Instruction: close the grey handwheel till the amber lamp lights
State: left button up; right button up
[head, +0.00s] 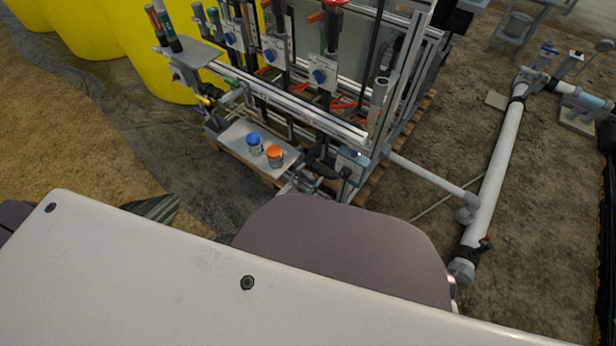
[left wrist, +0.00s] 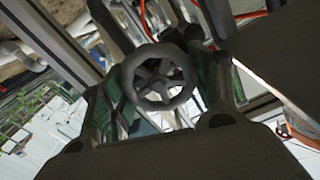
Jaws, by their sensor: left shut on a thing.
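The grey handwheel (left wrist: 160,78) shows in the left wrist view as a round rim with spokes. It sits between the two fingers of my left gripper (left wrist: 168,88), whose green-faced pads lie on either side of it. My left gripper is shut on the handwheel. I cannot make out an amber lamp in either view. My right gripper is not in view.
The metal skid frame (head: 290,112) rises around the work spot. A blue-lidded jar (head: 254,144) and an orange-lidded jar (head: 275,156) stand on a pale shelf (head: 236,137) to the left. A white pipe (head: 495,180) runs over the soil at right. Yellow tanks (head: 145,50) stand behind.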

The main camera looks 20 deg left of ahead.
pick_arm(q)
jog(key=shift+d+f+m, duration=0.1)
jog(key=shift+m, duration=3.2)
jog(key=o, duration=1)
jog(key=shift+v, duration=6.05)
